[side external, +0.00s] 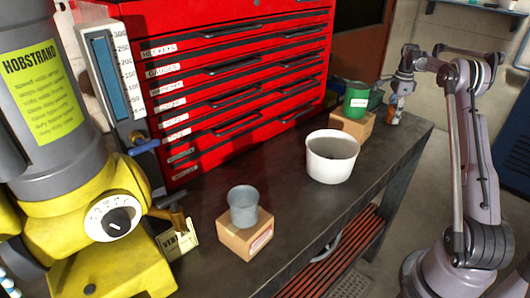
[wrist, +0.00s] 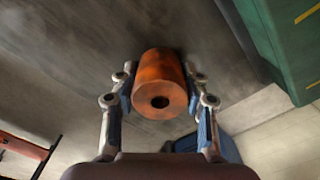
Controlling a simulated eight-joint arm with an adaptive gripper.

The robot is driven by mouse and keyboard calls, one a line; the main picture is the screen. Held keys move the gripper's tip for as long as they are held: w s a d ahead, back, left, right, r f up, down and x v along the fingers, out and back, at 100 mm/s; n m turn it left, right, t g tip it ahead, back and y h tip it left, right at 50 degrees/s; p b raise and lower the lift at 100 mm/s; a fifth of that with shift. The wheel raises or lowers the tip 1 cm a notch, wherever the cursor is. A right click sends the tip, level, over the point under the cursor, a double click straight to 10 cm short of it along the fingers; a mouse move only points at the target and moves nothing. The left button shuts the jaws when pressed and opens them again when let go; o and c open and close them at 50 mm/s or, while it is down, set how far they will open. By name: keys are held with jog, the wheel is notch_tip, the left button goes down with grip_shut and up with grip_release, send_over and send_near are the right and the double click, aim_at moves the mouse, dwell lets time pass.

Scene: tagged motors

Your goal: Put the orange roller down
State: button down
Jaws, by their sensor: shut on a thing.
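The orange roller (wrist: 160,82) is a short cylinder with a dark hole in its near end face. In the wrist view it sits between the two blue-padded fingers of my gripper (wrist: 160,100), which is shut on it. In the side view my gripper (side external: 396,102) is at the far right end of the bench, low by the bench top. The orange roller (side external: 393,116) shows there as a small patch below the fingers. I cannot tell whether it touches the bench.
A green cup (side external: 356,98) stands on a cardboard box (side external: 352,126) left of my gripper. A white bucket (side external: 332,158) and a grey cup (side external: 243,206) on another box (side external: 245,236) stand nearer on the bench (side external: 290,215). A red tool chest (side external: 235,75) lines the back.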

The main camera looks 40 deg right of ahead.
jog(key=shift+f, duration=0.1)
jog(key=c, duration=0.7)
grip_release()
jog(key=shift+o, duration=0.2)
notch_tip(320, 180, up, 12)
jog(key=shift+r, duration=0.15)
jog(key=shift+f, duration=6)
jog(key=shift+r, duration=0.15)
